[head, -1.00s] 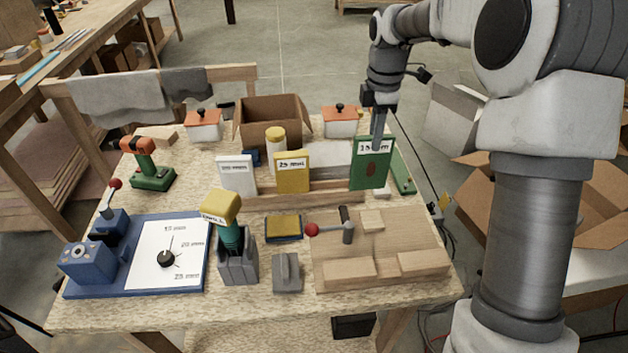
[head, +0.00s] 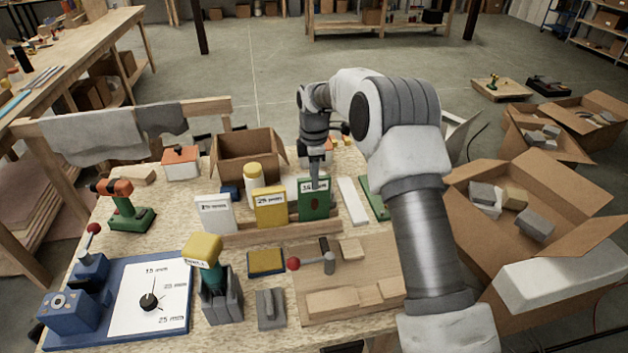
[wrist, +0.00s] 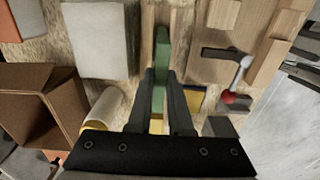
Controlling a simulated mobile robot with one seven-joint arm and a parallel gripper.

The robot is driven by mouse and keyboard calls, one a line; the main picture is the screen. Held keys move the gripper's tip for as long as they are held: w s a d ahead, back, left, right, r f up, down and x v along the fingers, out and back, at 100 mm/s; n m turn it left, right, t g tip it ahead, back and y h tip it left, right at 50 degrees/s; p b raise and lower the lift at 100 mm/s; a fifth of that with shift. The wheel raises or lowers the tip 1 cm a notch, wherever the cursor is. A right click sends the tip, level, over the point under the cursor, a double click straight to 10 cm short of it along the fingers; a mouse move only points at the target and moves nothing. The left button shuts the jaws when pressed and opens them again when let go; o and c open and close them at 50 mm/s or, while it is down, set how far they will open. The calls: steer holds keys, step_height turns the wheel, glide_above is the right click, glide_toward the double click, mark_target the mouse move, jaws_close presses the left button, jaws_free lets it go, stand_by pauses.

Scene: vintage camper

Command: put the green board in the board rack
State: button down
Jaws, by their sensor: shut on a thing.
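The green board (head: 313,206), labelled on top, is upright in my gripper (head: 314,184). The wrist view shows the gripper (wrist: 163,95) shut on the top edge of the green board (wrist: 161,50). The wooden board rack (head: 268,236) holds a white board (head: 215,216) at left and a yellow board (head: 270,207) at its middle. The green board is just right of the yellow one, roughly in line with it, over the rack's right part. I cannot tell whether its bottom edge sits in the rack.
A wooden fixture with a red-knobbed clamp (head: 294,264) lies in front. A yellow bottle (head: 253,182) and a cardboard box (head: 246,157) stand behind the rack. A white block (head: 353,201) and a green strip (head: 373,199) lie to the right.

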steer(key=shift+f, duration=0.95)
steer(key=c, duration=0.8)
jaws_free()
steer(key=shift+c, duration=0.2)
step_height(320, 180, up, 12)
steer(key=b, duration=0.1)
steer(key=shift+r, duration=0.2)
